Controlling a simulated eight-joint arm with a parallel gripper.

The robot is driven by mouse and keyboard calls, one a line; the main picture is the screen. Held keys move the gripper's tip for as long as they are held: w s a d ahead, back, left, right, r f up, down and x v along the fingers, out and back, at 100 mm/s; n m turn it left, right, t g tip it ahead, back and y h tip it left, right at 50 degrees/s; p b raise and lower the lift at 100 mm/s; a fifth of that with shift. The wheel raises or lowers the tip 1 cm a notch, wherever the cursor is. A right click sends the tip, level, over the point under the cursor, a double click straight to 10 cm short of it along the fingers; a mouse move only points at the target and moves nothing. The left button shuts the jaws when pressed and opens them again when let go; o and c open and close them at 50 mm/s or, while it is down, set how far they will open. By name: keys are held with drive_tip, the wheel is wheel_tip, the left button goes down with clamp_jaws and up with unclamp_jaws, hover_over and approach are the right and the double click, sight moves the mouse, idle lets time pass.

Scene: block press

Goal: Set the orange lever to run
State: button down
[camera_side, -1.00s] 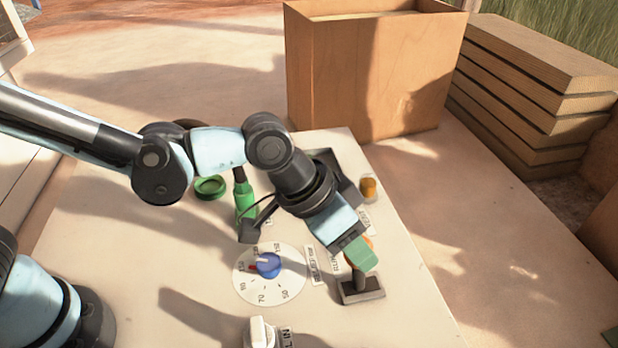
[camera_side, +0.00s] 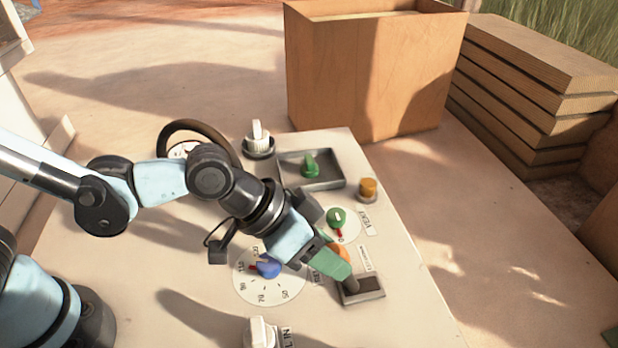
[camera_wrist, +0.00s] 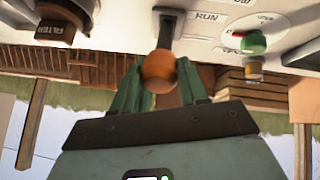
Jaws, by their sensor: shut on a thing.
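The orange lever's round knob (camera_side: 340,251) shows beside the green fingers of my gripper (camera_side: 333,266) in the side view. Its shaft (camera_side: 351,286) leans left out of a dark rectangular base (camera_side: 371,291). In the wrist view the knob (camera_wrist: 158,68) sits between the two green fingers of my gripper (camera_wrist: 160,88), which are shut on it. The dark lever shaft (camera_wrist: 167,32) runs up from the knob to the panel. A RUN label (camera_wrist: 207,17) is right of the shaft there. The fingers partly cover the knob and shaft in the side view.
A blue knob (camera_side: 268,268) on a numbered dial is close left of my gripper. A green knob (camera_side: 336,216) with a red pointer and an amber cylinder (camera_side: 367,186) stand behind. A white switch (camera_side: 262,334) is at the front. A large wooden box (camera_side: 370,80) stands beyond the panel.

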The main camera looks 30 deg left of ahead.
drive_tip(key=c, duration=0.6)
unclamp_jaws()
drive_tip(key=shift+a+f, duration=0.1)
drive_tip(key=shift+s, duration=0.1)
drive_tip(key=shift+v, duration=6.05)
drive_tip(key=w+a+f+n+y, duration=0.1)
drive_tip(key=a+n+y, duration=0.1)
drive_tip(key=a, duration=0.5)
drive_tip(key=w+a+f+n+t+y, duration=0.1)
drive_tip(key=a+n+y, duration=0.1)
drive_tip(key=a, duration=0.5)
drive_tip(key=w+a+f+n+t+y, duration=0.1)
drive_tip(key=w+a+f+n+y, duration=0.1)
drive_tip(key=a, duration=0.5)
drive_tip(key=shift+w+a, duration=0.1)
drive_tip(key=shift+w, duration=0.05)
